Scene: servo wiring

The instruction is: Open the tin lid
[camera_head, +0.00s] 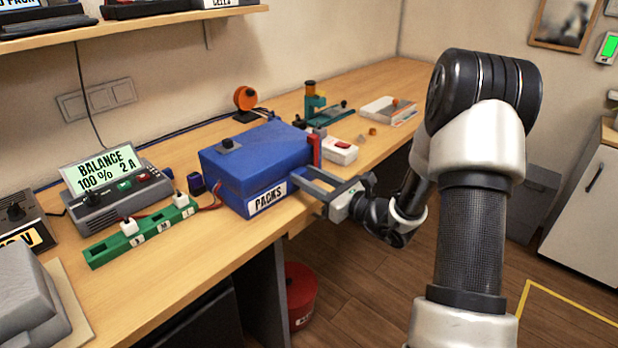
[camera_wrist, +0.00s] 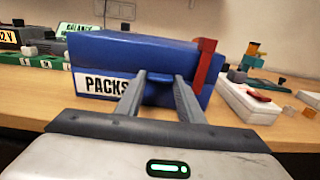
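The tin is a blue box labelled PACKS (camera_head: 235,172), standing on the bench with its lid (camera_head: 262,146) down. A small dark knob (camera_head: 230,144) is on the lid's top. In the wrist view, the tin's front (camera_wrist: 120,62) faces me, and a small blue lip (camera_wrist: 160,76) juts from its upper front edge. My gripper (camera_head: 303,175) is at the tin's front right side, its fingers pointing at it. The fingers are apart, one on each side of the lip in the wrist view (camera_wrist: 160,86). I cannot tell whether they touch it.
A red upright piece (camera_head: 315,150) stands at the tin's right end. A green strip (camera_head: 142,236) and the balance charger (camera_head: 118,197) are to the left. A shelf (camera_head: 130,27) hangs above.

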